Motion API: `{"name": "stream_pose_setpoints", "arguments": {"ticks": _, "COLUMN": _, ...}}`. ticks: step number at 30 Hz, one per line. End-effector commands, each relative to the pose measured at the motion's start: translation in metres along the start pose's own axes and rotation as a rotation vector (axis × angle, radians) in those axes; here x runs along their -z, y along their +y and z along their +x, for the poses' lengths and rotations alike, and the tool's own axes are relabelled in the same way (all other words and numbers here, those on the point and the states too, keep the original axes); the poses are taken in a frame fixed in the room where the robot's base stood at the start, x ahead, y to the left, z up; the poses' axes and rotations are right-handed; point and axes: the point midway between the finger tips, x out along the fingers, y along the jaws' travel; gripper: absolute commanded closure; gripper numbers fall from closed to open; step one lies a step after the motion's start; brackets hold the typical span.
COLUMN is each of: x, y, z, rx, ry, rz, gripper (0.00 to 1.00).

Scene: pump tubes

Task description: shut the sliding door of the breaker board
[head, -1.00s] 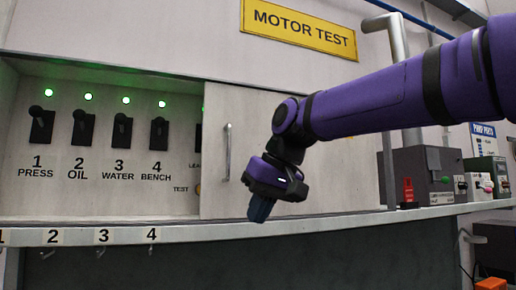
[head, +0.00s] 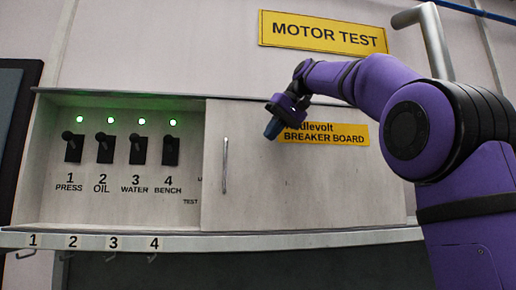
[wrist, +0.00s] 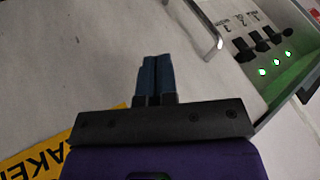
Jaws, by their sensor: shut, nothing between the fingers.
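The breaker board's sliding door (head: 300,185) is a pale panel covering the right part of the cabinet. The left part stands open and shows several black switches (head: 139,150) with green lights. A vertical metal handle (head: 225,166) is near the door's left edge; it also shows in the wrist view (wrist: 205,22) at the top. My gripper (head: 272,130) is in front of the door, right of and higher than the handle, and apart from it. In the wrist view its blue fingers (wrist: 157,75) are together with nothing between them.
A yellow breaker board label (head: 340,135) is on the door behind my gripper. A ledge (head: 300,238) with numbered hooks runs below the cabinet. A grey pipe (head: 435,45) stands at the upper right. A dark panel edge (head: 20,110) is at the far left.

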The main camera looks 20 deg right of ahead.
Motion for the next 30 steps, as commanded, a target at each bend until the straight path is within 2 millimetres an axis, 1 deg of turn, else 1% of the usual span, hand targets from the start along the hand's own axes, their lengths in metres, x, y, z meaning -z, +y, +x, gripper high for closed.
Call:
{"name": "stream_pose_setpoints", "arguments": {"ticks": 5, "x": -0.001, "y": -0.001, "z": 0.026, "rx": 0.002, "ry": -0.003, "rz": -0.001, "gripper": 1.00}}
{"name": "stream_pose_setpoints", "arguments": {"ticks": 16, "x": -0.001, "y": -0.001, "z": 0.095, "rx": 0.000, "ry": -0.003, "rz": 0.000, "gripper": 1.00}}
{"name": "stream_pose_setpoints", "arguments": {"ticks": 21, "x": -0.001, "y": -0.022, "z": 0.105, "rx": 0.000, "ry": -0.001, "rz": -0.003, "gripper": 1.00}}
{"name": "stream_pose_setpoints", "arguments": {"ticks": 25, "x": -0.001, "y": -0.031, "z": 0.110, "rx": -0.001, "ry": 0.000, "rz": -0.001, "gripper": 1.00}}
{"name": "stream_pose_setpoints", "arguments": {"ticks": 30, "x": -0.001, "y": -0.036, "z": 0.112, "rx": -0.001, "ry": 0.001, "rz": -0.001, "gripper": 1.00}}
